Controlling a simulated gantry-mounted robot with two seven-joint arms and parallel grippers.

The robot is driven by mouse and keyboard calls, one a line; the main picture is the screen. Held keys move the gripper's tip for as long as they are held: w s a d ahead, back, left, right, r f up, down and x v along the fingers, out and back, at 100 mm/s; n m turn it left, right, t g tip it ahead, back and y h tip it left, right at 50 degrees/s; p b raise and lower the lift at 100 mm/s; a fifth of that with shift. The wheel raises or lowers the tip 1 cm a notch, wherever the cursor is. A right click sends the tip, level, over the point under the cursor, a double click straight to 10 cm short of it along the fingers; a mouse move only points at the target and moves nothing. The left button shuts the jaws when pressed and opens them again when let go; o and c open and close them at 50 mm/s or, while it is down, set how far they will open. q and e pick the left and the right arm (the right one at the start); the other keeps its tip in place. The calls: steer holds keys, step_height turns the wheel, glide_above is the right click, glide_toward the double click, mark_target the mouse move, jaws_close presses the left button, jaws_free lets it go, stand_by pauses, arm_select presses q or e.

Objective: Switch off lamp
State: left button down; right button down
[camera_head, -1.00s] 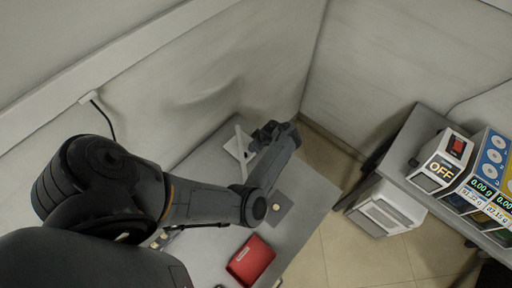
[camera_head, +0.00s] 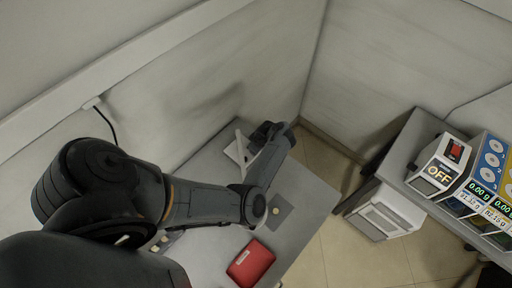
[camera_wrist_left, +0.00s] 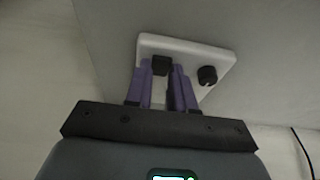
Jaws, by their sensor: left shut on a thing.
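The lamp's white base (camera_wrist_left: 215,58) shows in the left wrist view, with a black knob (camera_wrist_left: 207,76) on its right and a black block-like knob (camera_wrist_left: 161,64) at the fingers. My left gripper (camera_wrist_left: 160,78) has its purple fingers closed around that second knob. In the head view, a white upright piece with a flat white plate (camera_head: 235,151), apparently the lamp, stands on the grey table (camera_head: 306,196). My left gripper (camera_head: 268,133) is beside it, partly hiding it. The lamp's light source cannot be made out. My right gripper is not in view.
A red box (camera_head: 250,264) and a dark grey square (camera_head: 281,211) lie on the table. A second bench at the right holds a box marked OFF (camera_head: 440,172) and display units. A white appliance (camera_head: 386,212) sits below it. Walls stand close behind.

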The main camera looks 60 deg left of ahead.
arm_select(q)
steer(key=c, duration=1)
jaws_free()
steer(key=shift+o, duration=0.2)
steer(key=p+v, duration=0.2)
steer(key=v, duration=0.8)
steer(key=shift+r, duration=0.4)
steer(key=shift+a, duration=0.15)
